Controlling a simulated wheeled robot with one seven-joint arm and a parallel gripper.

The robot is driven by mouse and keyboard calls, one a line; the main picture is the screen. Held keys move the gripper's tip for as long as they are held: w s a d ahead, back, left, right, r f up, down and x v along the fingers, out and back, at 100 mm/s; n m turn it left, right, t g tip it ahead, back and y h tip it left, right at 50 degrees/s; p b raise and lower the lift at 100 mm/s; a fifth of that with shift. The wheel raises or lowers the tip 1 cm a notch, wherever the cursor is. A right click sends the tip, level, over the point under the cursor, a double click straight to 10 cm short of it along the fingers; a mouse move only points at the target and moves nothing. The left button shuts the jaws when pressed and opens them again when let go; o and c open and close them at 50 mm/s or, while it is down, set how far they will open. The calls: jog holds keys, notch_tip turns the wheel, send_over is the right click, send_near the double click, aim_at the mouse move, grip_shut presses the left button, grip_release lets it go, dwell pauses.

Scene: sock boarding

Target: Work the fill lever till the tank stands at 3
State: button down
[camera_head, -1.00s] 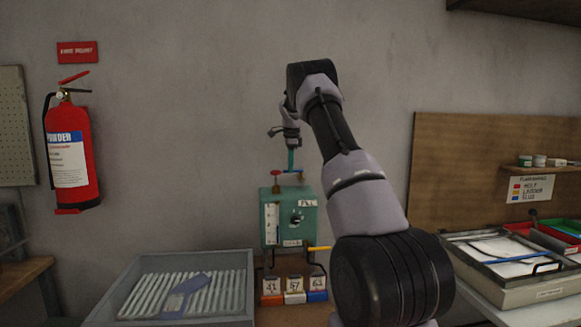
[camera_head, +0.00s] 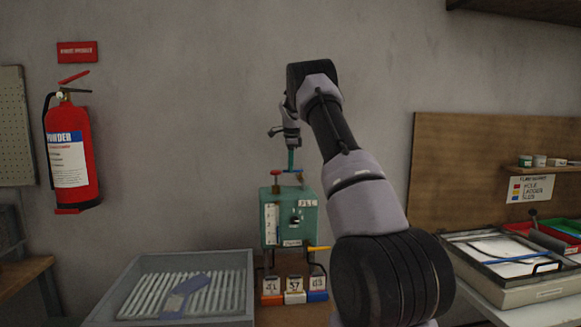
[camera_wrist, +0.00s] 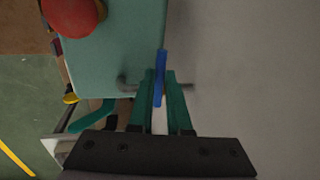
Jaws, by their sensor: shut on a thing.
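The teal tank box (camera_head: 308,222) stands below my gripper, with a white label reading roughly "FILL" (camera_head: 308,203) on its front. A pale upright gauge strip (camera_head: 271,224) with marks runs down its left front; I cannot read its level. My gripper (camera_head: 292,167) points down over the box top, its teal fingers shut on a thin blue lever (camera_head: 299,171). In the wrist view the blue lever (camera_wrist: 161,62) lies between the fingertips (camera_wrist: 160,82); its lower part is partly hidden by them. A red knob (camera_head: 276,173) stands to the left on the box top.
A yellow handle (camera_head: 319,248) sticks out at the box's lower right. Several numbered blocks (camera_head: 294,286) stand below it. A grey tray (camera_head: 140,275) with white ribs lies left, a framed tray (camera_head: 515,290) right. A fire extinguisher (camera_head: 70,155) hangs on the wall.

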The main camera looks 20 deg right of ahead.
jog(key=n, duration=0.1)
jog(key=s+n, duration=0.1)
jog(key=n, duration=0.1)
jog(key=s+n+y, duration=0.1)
jog(key=n, duration=0.1)
dwell(0.3)
jog(key=shift+d, duration=0.1)
jog(key=c, duration=0.9)
grip_release()
jog(key=shift+o, duration=0.2)
jog(key=shift+r, duration=0.1)
notch_tip(320, 180, up, 10)
jog(key=s, duration=0.2)
jog(key=shift+d+r, duration=0.2)
jog(key=shift+r, duration=0.05)
